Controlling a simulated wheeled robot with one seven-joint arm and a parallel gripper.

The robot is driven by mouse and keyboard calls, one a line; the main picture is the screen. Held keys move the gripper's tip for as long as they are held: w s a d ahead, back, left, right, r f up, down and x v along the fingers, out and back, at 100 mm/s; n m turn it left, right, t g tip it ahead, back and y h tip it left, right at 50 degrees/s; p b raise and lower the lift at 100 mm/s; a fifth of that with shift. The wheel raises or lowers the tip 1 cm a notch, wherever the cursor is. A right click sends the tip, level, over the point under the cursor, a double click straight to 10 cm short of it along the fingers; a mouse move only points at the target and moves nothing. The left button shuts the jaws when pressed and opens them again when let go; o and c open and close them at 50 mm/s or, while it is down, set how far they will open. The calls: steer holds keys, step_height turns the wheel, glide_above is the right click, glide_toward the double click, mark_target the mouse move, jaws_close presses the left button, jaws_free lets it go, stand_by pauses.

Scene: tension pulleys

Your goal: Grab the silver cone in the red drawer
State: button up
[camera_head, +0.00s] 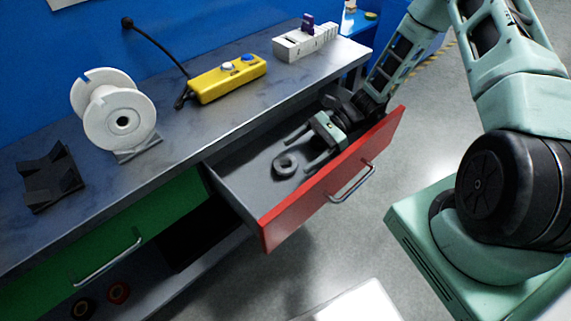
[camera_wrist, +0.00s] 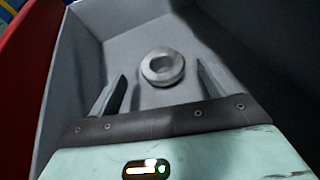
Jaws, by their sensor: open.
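The silver cone (camera_head: 286,165) is a grey, round, ring-like piece lying on the floor of the red drawer (camera_head: 330,178). The drawer is pulled open and grey inside. In the wrist view the cone (camera_wrist: 162,68) lies ahead of my gripper, roughly between the lines of its fingers, with a dark centre. My gripper (camera_head: 303,150) reaches into the drawer from the right with its fingers apart and nothing between them. In the wrist view the two fingers of my gripper (camera_wrist: 163,90) stand either side of the cone, short of it; I cannot tell if they touch the drawer floor.
The drawer's grey side wall (camera_wrist: 72,65) and red front (camera_wrist: 30,60) stand close to my gripper. The workbench (camera_head: 180,150) above holds a white spool (camera_head: 135,118), a yellow control box (camera_head: 230,78) and a black stand (camera_head: 45,180). A closed green drawer (camera_head: 100,240) is at left.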

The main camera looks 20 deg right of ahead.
mark_target(289, 160)
steer(key=x, duration=0.4)
steer(key=shift+w+a+f+p, duration=0.1)
steer(key=shift+a+f+p, duration=0.05)
steer(key=shift+p, duration=0.15)
steer(key=c, duration=1.1)
